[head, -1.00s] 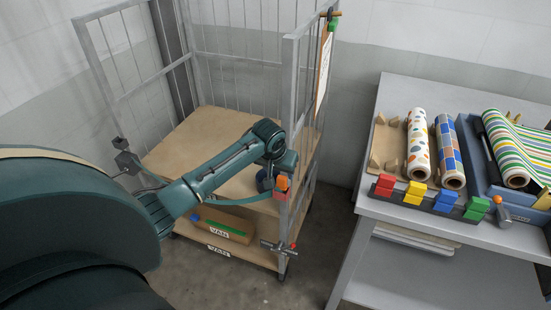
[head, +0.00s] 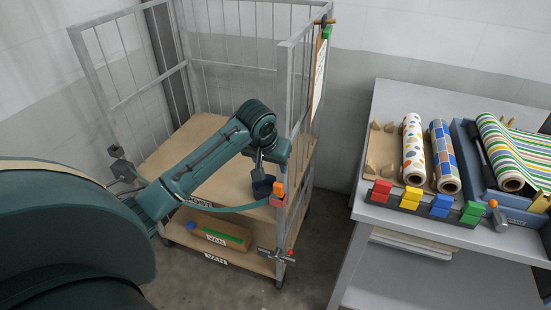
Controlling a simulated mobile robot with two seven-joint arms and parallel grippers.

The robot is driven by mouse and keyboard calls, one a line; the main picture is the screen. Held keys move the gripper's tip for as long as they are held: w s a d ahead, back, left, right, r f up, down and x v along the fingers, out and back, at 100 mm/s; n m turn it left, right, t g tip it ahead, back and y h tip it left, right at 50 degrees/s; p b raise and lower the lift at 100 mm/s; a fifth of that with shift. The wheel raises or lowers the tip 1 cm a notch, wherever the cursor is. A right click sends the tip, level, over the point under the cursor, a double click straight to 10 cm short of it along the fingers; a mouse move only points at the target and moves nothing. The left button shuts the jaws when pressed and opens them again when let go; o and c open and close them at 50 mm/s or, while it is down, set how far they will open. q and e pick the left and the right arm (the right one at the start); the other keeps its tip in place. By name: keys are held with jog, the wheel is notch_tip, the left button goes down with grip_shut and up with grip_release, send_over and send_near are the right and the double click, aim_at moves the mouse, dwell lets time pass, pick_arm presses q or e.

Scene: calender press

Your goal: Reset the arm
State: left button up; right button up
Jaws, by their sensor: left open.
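My left arm reaches in from the left over the wire cage cart (head: 297,90). Its wrist bends down, and the left gripper (head: 263,183) hangs in front of the cart's upper shelf, close to an orange and red block (head: 278,193) on the cart's front corner post. The gripper is small and partly hidden by my wrist, and I see nothing held in it. I cannot tell whether it touches the block. My right gripper is out of view.
A grey table (head: 405,100) stands at right with a dotted roll (head: 412,150), a blue checked roll (head: 445,155), a striped roll (head: 510,150) and coloured blocks (head: 411,198). A box (head: 222,232) lies on the cart's lower shelf. Floor shows between cart and table.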

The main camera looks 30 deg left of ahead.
pick_arm(q)
jog(key=s+d+f+m+t+h, duration=0.3)
jog(key=s+d+f+m, duration=0.1)
jog(key=s+d+f, duration=1)
notch_tip(320, 180, down, 4)
jog(key=shift+s+d+r+m+t+h, duration=0.2)
jog(key=shift+s+d+m+t+h, duration=0.15)
jog(key=shift+d, duration=0.3)
jog(key=shift+m+t, duration=0.45)
jog(key=shift+t, duration=0.4)
jog(key=s+d, duration=0.1)
jog(key=s, duration=0.1)
jog(key=s+d, duration=0.1)
jog(key=s, duration=0.2)
jog(key=s+d, duration=0.1)
jog(key=s, duration=0.1)
jog(key=shift+s+f, duration=0.1)
jog(key=shift+s, duration=0.15)
jog(key=shift+c, duration=0.2)
